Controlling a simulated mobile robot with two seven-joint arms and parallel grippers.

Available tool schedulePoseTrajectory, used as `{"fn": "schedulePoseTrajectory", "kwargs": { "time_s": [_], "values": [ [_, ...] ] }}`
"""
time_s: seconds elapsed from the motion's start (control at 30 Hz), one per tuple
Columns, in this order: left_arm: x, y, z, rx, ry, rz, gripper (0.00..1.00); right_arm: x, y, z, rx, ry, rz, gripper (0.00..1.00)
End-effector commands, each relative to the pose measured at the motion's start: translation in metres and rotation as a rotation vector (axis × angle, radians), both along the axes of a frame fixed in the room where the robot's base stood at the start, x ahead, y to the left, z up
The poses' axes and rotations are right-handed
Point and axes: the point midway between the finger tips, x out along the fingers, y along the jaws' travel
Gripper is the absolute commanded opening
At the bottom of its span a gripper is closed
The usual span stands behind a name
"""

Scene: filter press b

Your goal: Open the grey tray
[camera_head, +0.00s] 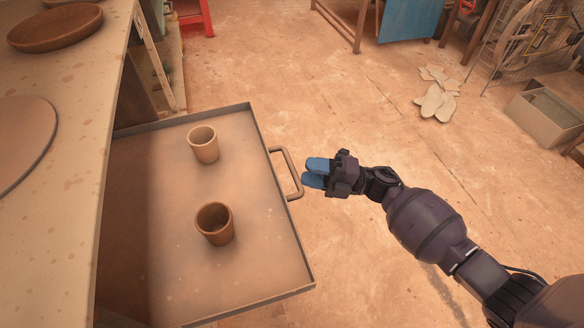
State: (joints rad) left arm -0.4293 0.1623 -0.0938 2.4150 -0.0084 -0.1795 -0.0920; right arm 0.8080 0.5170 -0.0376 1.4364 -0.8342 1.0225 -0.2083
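The grey tray (268,262), a shallow drawer-like tray with a raised rim, sticks far out from under the worktop at the left. Its near-left part lies in shadow. A U-shaped handle (292,172) is on its right side. A light tan cup (203,146) and a darker brown cup (215,225) stand upright in it. My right gripper (309,173) is just right of the handle, its blue fingers pointing at it. The fingers look slightly parted, with nothing seen between them; whether a tip touches the handle is unclear. My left gripper is not in view.
The worktop (75,190) at the left carries a brown dish (55,28) and a round board (20,140). Pale pieces (436,98) lie on the floor, with a grey trough (545,115) at the right. The floor right of the tray is otherwise clear.

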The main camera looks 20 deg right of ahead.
Motion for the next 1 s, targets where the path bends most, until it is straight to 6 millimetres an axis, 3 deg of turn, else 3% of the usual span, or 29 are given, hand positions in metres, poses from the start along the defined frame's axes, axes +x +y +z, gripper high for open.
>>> {"fn": "schedulePoseTrajectory", "kwargs": {
  "time_s": [0.3,0.7,1.0],
  "values": [
    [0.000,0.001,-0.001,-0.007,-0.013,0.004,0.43,0.015,0.036,0.006,0.000,0.001,0.000,0.39],
    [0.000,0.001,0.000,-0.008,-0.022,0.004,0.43,0.018,0.042,0.008,-0.001,0.001,0.000,0.39],
    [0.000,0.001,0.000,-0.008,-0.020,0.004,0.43,0.017,0.042,0.008,-0.001,0.001,-0.001,0.00]
  ]
}}
